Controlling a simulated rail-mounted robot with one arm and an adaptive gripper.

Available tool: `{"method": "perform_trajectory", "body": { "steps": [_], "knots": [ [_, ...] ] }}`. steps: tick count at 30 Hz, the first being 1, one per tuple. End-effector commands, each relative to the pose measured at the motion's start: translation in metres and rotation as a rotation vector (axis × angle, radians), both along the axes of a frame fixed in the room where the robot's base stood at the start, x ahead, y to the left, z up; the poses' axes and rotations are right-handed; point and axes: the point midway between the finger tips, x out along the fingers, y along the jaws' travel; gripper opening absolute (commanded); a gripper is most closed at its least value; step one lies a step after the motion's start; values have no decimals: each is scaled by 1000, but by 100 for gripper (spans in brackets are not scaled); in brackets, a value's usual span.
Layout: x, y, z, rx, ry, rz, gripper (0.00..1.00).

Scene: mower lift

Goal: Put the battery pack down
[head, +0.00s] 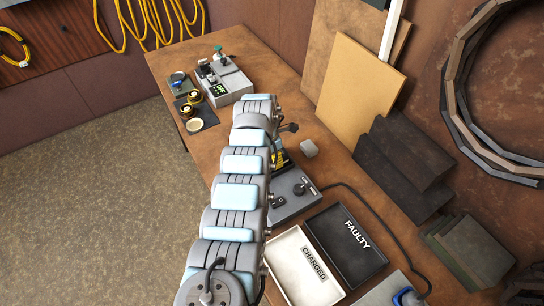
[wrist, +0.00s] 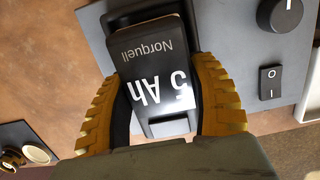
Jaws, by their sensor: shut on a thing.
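My gripper (wrist: 160,72) is shut on the battery pack (wrist: 150,50), with one yellow ribbed finger on each side. The pack is black and lettered "5 Ah" and "Norquell". In the wrist view its far end lies over a dark area on a grey device (wrist: 228,28) with a knob and a rocker switch. I cannot tell whether the pack touches the device. In the head view my arm hides most of my gripper (head: 279,157) and the pack. The grey device (head: 290,205) shows on the bench just below them.
A white tray marked "CHARGED" (head: 285,262) and a black tray marked "FAULTY" (head: 340,262) lie nearer on the bench. A grey box with a green display (head: 232,88) stands at the far end. A grey block (head: 309,149) and leaning boards (head: 358,85) are to the right.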

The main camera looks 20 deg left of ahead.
Motion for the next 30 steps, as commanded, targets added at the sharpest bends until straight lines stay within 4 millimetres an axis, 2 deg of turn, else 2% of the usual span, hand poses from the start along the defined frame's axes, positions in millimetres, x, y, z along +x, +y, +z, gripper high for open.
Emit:
{"method": "perform_trajectory", "body": {
  "steps": [6, 7, 9, 10, 20, 30],
  "knots": [
    [0, 0, -5, 0, 0, 0, 20],
    [0, 0, -6, 0, 0, 0, 64],
    [0, 0, -5, 1, -1, 0, 84],
    [0, 0, -5, 0, 0, 0, 88],
    [0, 0, -4, 0, 0, 0, 88],
    [-1, 1, 17, -1, -1, -1, 88]
  ]
}}
